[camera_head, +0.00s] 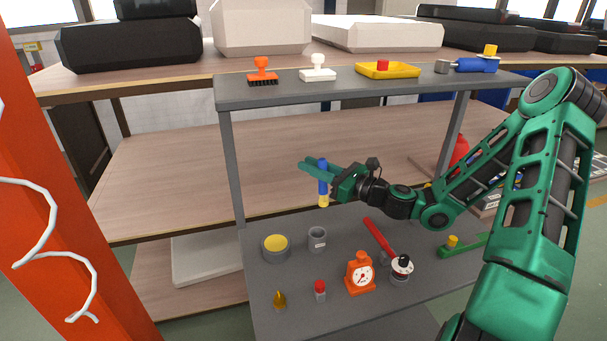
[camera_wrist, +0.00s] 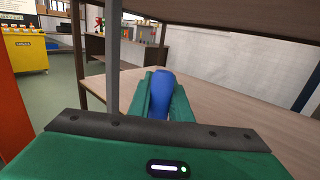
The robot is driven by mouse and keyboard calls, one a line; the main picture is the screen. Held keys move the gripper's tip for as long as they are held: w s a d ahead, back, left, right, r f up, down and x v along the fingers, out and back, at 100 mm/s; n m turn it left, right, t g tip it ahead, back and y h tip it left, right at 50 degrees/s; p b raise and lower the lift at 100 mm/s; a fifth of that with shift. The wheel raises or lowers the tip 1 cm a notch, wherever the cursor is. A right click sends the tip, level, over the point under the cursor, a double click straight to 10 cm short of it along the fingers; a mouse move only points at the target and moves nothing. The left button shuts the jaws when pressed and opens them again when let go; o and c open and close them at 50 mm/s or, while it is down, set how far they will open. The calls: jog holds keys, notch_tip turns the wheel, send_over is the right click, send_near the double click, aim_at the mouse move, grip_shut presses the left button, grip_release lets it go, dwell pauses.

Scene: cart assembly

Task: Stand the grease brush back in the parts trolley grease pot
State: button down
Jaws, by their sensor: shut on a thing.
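My gripper (camera_head: 318,168) is shut on the grease brush (camera_head: 323,187), a blue-handled stick with a yellow lower end. It holds the brush about upright in the air, above the lower shelf of the trolley. The wrist view shows the blue handle top (camera_wrist: 161,88) between the green fingers. On the lower shelf, below the brush, stand a grey cup with a white label (camera_head: 317,240) and, left of it, a wider grey tin with yellow contents (camera_head: 276,247). I cannot read the label, so I cannot tell for certain which is the grease pot. The brush touches neither.
The trolley's upper shelf (camera_head: 345,88) overhangs my gripper, with a grey post (camera_head: 232,160) at left.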

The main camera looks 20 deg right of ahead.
jog(key=s+a+r+n+g+y, duration=0.3)
jog(key=s+a+n+g+y, duration=0.1)
jog(key=s+n+g+y, duration=0.25)
notch_tip(320, 180, down, 11)
jog(key=shift+s+f+m+g, duration=0.2)
jog(key=shift+s+m+g, duration=0.15)
jog(key=shift+s, duration=0.1)
dwell(0.9)
jog(key=shift+a, duration=0.1)
jog(key=c, duration=1.5)
grip_release()
jog(key=shift+c, duration=0.2)
